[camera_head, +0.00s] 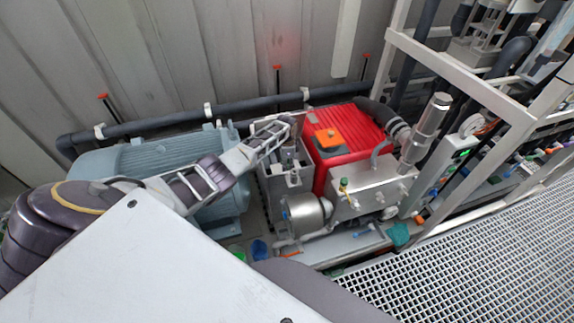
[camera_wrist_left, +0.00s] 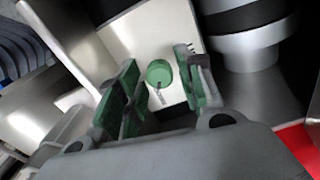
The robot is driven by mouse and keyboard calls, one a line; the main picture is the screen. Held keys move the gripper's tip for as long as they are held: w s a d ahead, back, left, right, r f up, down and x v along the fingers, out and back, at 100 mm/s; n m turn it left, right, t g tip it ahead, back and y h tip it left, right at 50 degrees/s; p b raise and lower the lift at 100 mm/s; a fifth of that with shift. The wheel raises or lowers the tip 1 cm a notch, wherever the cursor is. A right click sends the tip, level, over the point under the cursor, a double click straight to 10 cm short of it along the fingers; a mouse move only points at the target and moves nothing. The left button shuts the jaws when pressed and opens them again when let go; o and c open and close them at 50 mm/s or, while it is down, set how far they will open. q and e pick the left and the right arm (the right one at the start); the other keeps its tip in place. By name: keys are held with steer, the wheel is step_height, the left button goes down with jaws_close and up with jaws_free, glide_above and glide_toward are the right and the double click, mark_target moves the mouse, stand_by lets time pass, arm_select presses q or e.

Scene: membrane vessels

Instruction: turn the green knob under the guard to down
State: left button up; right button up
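In the left wrist view a round green knob (camera_wrist_left: 159,72) sits against a pale plate, with a small grey marking or pointer at its lower edge. Metal walls that look like the guard (camera_wrist_left: 118,42) stand around it. My left gripper (camera_wrist_left: 160,68) is open, with one green-padded finger on each side of the knob and visible gaps between. I cannot tell how deep the fingers reach. In the head view my left gripper (camera_head: 289,158) points down at the grey metal box left of the red housing; the knob is not clear there. My right gripper is not in view.
The red housing (camera_head: 350,135) stands just right of the gripper, with a blue-grey motor (camera_head: 160,165) to the left. A steel tank (camera_head: 306,212) and a steel box (camera_head: 372,192) with a small green-topped valve are in front. A pipe (camera_head: 240,107) runs behind.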

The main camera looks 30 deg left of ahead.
arm_select(q)
steer(key=shift+o, duration=0.5)
steer(key=shift+r, duration=0.1)
step_height(320, 180, up, 12)
stand_by(0.8)
steer(key=shift+f, duration=0.2)
stand_by(0.4)
